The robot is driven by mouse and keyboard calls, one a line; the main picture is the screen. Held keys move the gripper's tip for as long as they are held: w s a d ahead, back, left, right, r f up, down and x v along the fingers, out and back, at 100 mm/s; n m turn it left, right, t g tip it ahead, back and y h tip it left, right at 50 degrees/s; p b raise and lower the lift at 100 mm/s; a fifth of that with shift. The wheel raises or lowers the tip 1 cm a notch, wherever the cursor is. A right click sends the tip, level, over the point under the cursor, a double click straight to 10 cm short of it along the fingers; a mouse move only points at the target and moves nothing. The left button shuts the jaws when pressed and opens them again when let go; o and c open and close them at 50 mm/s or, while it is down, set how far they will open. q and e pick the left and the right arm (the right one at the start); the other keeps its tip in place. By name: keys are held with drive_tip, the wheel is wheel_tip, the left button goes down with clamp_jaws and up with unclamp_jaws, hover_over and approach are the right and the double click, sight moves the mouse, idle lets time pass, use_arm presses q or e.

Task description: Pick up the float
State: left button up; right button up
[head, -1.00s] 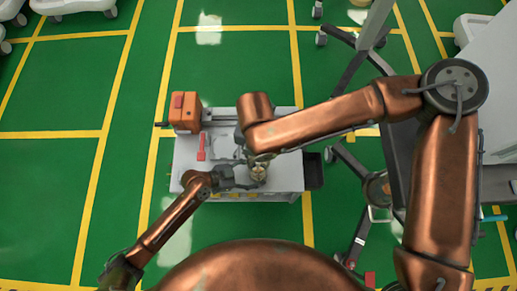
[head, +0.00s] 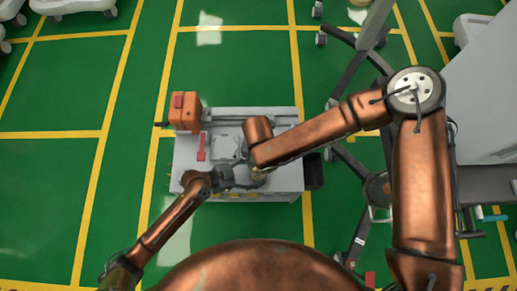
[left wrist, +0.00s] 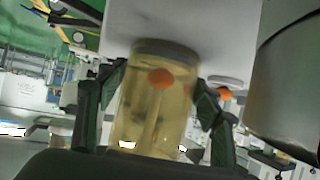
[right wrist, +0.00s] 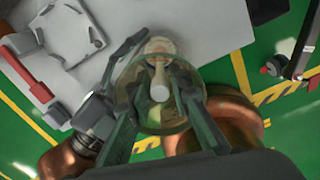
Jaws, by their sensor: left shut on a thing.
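A clear jar with yellowish contents (left wrist: 150,115) stands between the fingers of my left gripper (left wrist: 155,105), which is shut on it. A round orange piece (left wrist: 161,77), seemingly the float, shows through its wall near a pale upright stem. In the right wrist view the jar's see-through round outline (right wrist: 135,92) has a pale knob (right wrist: 158,92) at its middle. My right gripper (right wrist: 162,105) is over the jar with its fingers apart; I cannot tell whether they touch it. In the head view my right forearm mostly hides the jar, and my left gripper (head: 240,178) is beside it.
The white cart top (head: 185,160) carries an orange box (head: 184,112), a red strip (head: 201,147) and a pale square fixture (head: 226,147). A dark bin (head: 314,171) is at its right side. Dark stand legs (head: 350,165) are further right.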

drive_tip(key=shift+f, duration=0.35)
drive_tip(key=shift+c, duration=0.3)
clamp_jaws()
drive_tip(key=shift+r, duration=0.2)
wheel_tip(320, 180, up, 28)
drive_tip(key=shift+f, duration=0.15)
use_arm(q)
drive_tip(key=o, duration=0.9)
